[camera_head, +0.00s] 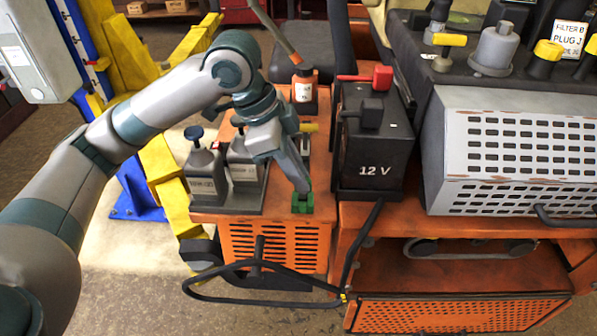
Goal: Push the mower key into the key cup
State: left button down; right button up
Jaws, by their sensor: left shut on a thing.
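My left gripper (302,188) points down at the front right of the orange deck (275,207), left of the black battery. It is shut, with its fingertips right at a small green block (302,206) near the deck's front edge. The green block looks like the key cup. The mower key does not show clearly; the fingers hide what they hold. I cannot tell whether the key is in the cup or just above it. My right gripper is not in view.
A black 12 V battery (368,150) with a red terminal cap (382,77) stands close on the right. Grey canisters (207,176) stand on the deck to the left. A white slotted guard (520,145) is further right.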

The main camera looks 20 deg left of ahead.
pick_arm(q)
jog(key=shift+f+b, duration=0.3)
jog(key=shift+f, duration=0.8)
dwell(0.3)
jog(key=c, duration=1.7)
grip_release()
jog(key=shift+r, duration=0.15)
jog(key=shift+a+r, duration=0.3)
jog(key=shift+r, duration=0.3)
jog(key=b+v, duration=0.2)
jog(key=v, duration=1.3)
jog(key=shift+s+a+r+b, duration=0.1)
jog(key=shift+s+r+b, duration=0.05)
jog(key=shift+r+b, duration=0.25)
